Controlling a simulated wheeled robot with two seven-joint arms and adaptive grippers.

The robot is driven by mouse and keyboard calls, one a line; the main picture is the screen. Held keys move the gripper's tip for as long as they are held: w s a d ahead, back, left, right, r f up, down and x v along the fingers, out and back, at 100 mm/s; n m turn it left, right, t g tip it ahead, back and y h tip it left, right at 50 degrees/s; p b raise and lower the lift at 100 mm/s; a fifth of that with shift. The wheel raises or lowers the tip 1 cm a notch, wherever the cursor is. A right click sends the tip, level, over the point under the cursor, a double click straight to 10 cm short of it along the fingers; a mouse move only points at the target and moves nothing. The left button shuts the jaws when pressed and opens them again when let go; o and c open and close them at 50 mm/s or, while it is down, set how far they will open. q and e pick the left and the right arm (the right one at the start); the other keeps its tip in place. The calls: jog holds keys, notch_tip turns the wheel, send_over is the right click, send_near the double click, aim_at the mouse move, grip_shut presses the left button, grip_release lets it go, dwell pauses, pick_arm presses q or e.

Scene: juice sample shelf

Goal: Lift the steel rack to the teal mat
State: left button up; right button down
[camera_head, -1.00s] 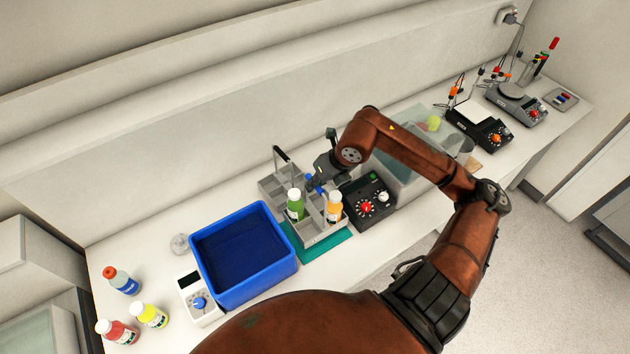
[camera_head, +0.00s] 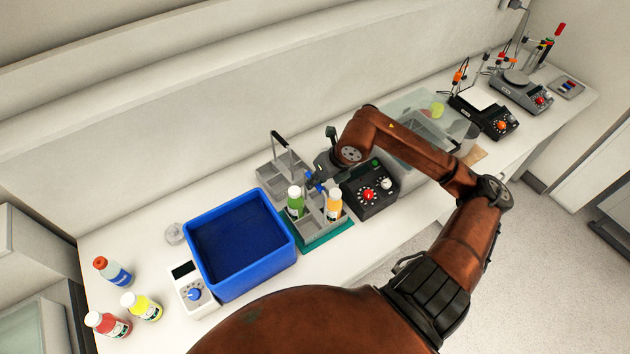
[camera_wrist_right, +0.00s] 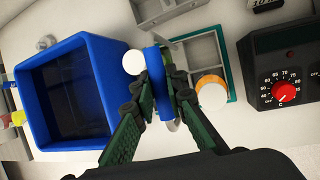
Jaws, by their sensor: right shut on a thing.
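The steel rack (camera_head: 310,232), a grey open carrier, is upright over the teal mat (camera_head: 334,239), whose edge shows around it; it looks on or very close to the mat. It holds a green bottle (camera_head: 295,203) and an orange bottle (camera_head: 334,204), both upright with white caps. My right gripper (camera_head: 316,182) is shut on the rack's blue handle (camera_wrist_right: 153,72); in the right wrist view the fingers (camera_wrist_right: 163,92) close around it. Fingers and handle hide part of the rack. My left gripper is not in view.
A grey carrier with a black handle (camera_head: 280,145) stands just behind the rack. A blue bin (camera_head: 240,250) is close on the left, a black device with a red knob (camera_head: 370,190) close on the right. Several bottles stand at far left.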

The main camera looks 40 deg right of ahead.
dwell(0.8)
jog(key=c, duration=1.9)
grip_release()
jog(key=shift+o, duration=0.3)
jog(key=shift+f, duration=0.1)
jog(key=shift+s+f, duration=0.1)
jog(key=v, duration=1.2)
